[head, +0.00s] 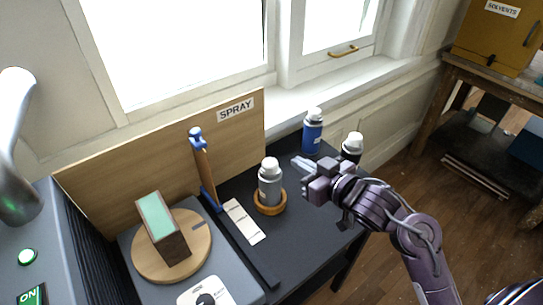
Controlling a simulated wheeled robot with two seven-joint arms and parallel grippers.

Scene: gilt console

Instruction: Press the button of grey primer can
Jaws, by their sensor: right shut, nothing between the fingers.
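The grey primer can (270,184) stands upright on a round wooden base (269,207) on the dark table, with its pale cap and button on top. My right gripper (296,162) is shut and empty. It is to the right of the can in the picture, near the height of its cap and apart from it, with its fingers pointing left. My left gripper is not in view.
A blue can (312,134) and a dark can with a white cap (351,147) stand behind. A blue clamp (205,170) and a pale card (244,221) are left of the primer can. A wooden turntable (144,256) bears a brown block with a green face (163,228). A board marked SPRAY (110,186) stands behind.

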